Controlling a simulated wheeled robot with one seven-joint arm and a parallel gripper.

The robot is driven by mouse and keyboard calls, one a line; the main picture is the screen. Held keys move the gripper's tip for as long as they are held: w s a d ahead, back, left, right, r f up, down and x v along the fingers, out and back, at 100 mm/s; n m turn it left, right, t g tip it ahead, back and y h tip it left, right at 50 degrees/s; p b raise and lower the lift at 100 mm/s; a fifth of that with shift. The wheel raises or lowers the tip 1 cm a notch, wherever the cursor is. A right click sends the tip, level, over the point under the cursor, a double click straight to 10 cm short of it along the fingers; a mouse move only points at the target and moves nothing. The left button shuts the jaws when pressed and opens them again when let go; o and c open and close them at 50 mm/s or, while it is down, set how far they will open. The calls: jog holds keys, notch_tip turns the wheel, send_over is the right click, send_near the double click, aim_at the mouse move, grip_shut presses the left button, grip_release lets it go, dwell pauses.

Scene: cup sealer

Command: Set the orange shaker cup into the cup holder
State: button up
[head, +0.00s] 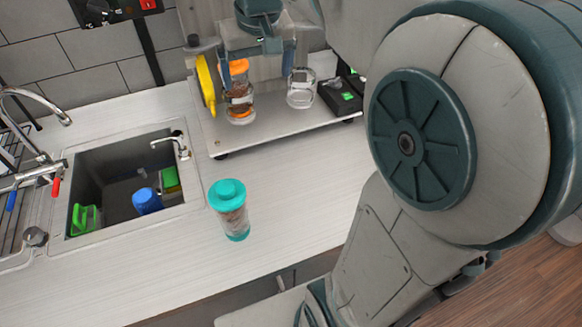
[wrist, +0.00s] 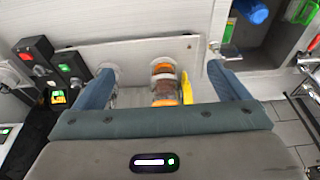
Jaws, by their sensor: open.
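The orange shaker cup (head: 239,92), clear with dark contents and an orange lid and base, stands upright on the sealer's white platform. It also shows in the wrist view (wrist: 165,85), between the spread fingers. My gripper (head: 258,58) is open above and around the cup's upper part, with no visible grip on it. Both blue fingers show in the wrist view (wrist: 160,85), with gaps beside the cup. I cannot clearly make out the cup holder or whether the cup's base sits in it. A clear empty vessel (head: 301,88) stands to the right.
A yellow handle (head: 206,85) is close to the cup's left. A black control box (head: 341,95) stands at the platform's right end. A teal-lidded shaker cup (head: 231,208) stands on the counter in front. The sink (head: 129,181) is at left. Counter right of the teal cup is clear.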

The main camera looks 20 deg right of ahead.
jog(key=s+f, duration=0.5)
jog(key=s, duration=0.3)
jog(key=s+f+t, duration=0.1)
jog(key=s+f, duration=0.4)
jog(key=s, duration=0.4)
jog(key=shift+t, duration=0.3)
jog(key=shift+a, duration=0.1)
notch_tip(320, 180, down, 8)
jog(key=b, duration=0.6)
jog(key=shift+w+g, duration=0.3)
jog(key=shift+g, duration=0.1)
